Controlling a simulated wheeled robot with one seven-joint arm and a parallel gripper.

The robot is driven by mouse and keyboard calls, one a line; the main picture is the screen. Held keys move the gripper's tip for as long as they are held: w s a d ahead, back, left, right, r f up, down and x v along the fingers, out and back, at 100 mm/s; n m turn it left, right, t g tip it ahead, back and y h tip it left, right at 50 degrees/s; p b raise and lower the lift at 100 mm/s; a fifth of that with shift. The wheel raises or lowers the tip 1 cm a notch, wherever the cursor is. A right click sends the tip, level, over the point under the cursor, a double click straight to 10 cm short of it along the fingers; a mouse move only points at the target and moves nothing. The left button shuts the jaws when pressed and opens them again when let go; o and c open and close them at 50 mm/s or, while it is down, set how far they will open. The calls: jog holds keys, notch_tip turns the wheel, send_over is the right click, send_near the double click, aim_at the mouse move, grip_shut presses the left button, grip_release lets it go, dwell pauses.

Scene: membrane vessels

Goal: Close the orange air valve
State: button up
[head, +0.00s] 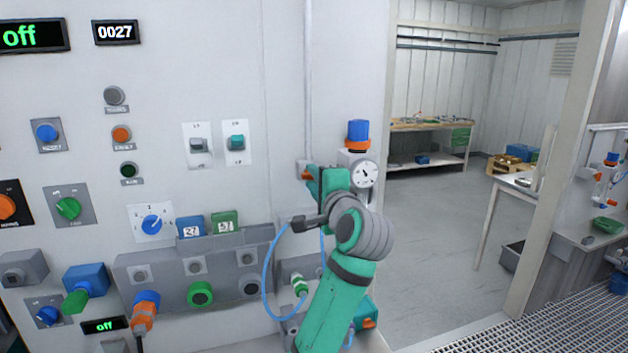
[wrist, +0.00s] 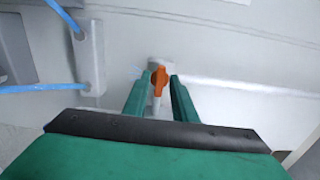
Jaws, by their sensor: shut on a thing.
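The orange air valve (wrist: 159,76) shows in the wrist view as an orange handle in front of a pale fitting on the wall. My gripper (wrist: 158,88) has its two green fingers on either side of the handle and is shut on it. In the head view the orange valve (head: 306,175) shows only in part, left of the gauge, beside my gripper (head: 314,180). My green and grey arm hides much of the wall below it.
A round gauge (head: 365,174) with a blue-topped regulator (head: 358,132) sits just right of the valve. Blue hose (head: 266,275) loops below. Switches and a grey socket box (head: 195,265) lie left. Open floor (head: 430,240) lies right, beyond the wall edge.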

jog(key=o, duration=0.7)
jog(key=shift+c, duration=0.2)
jog(key=shift+s+d, duration=0.1)
jog(key=shift+s, duration=0.05)
jog(key=v, duration=1)
jog(key=shift+s, duration=0.3)
jog(key=shift+d, duration=0.1)
